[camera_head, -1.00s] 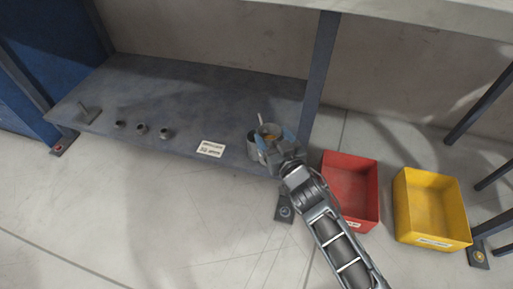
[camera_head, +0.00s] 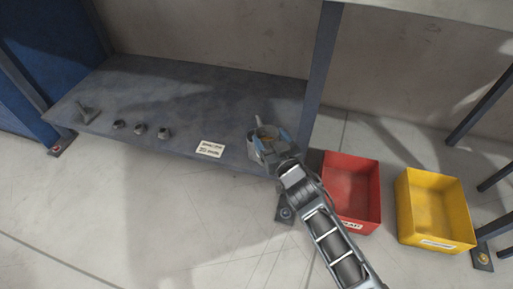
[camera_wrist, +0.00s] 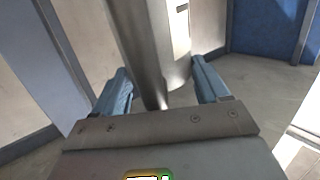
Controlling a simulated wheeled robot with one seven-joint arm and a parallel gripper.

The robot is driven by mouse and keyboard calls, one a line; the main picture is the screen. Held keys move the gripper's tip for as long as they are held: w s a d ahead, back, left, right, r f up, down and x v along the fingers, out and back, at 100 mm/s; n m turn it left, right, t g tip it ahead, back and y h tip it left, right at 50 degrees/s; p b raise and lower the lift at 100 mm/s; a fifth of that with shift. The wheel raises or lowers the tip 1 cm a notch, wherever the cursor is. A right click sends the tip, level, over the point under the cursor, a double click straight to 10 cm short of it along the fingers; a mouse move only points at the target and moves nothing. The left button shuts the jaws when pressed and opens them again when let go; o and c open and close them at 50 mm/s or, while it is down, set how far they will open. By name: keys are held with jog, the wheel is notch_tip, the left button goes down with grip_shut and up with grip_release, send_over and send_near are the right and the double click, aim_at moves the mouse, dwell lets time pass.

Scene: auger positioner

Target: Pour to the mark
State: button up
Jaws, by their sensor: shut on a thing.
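My gripper (camera_head: 275,142) is at the right front end of the low grey shelf (camera_head: 200,105). Its blue fingers are closed on a grey metal vessel, which also shows in the wrist view (camera_wrist: 155,45) as a tall shiny cylinder between the fingers. In the head view the vessel's upper part (camera_head: 264,131) shows, with a thin piece sticking up at its back and a little brownish content inside. A second grey container (camera_head: 253,150) shows just left of and below it at the shelf edge, mostly hidden. No mark or level is readable.
A white label (camera_head: 210,149) lies on the shelf's front edge. Several small grey cups (camera_head: 141,129) and a small stand (camera_head: 86,113) are to the left. A shelf post (camera_head: 320,80) rises close behind my gripper. A red bin (camera_head: 350,180) and yellow bin (camera_head: 436,205) stand right.

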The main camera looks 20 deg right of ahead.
jog(key=shift+w+f, duration=0.35)
jog(key=shift+f, duration=0.05)
jog(key=shift+w+r+g+p, duration=0.15)
jog(key=shift+r+g+p, duration=0.55)
jog(key=shift+p, duration=2.95)
jog(key=shift+w+r+g+p, duration=0.1)
jog(key=shift+r+g+p, duration=0.6)
jog(key=shift+p, duration=2.9)
dwell(0.3)
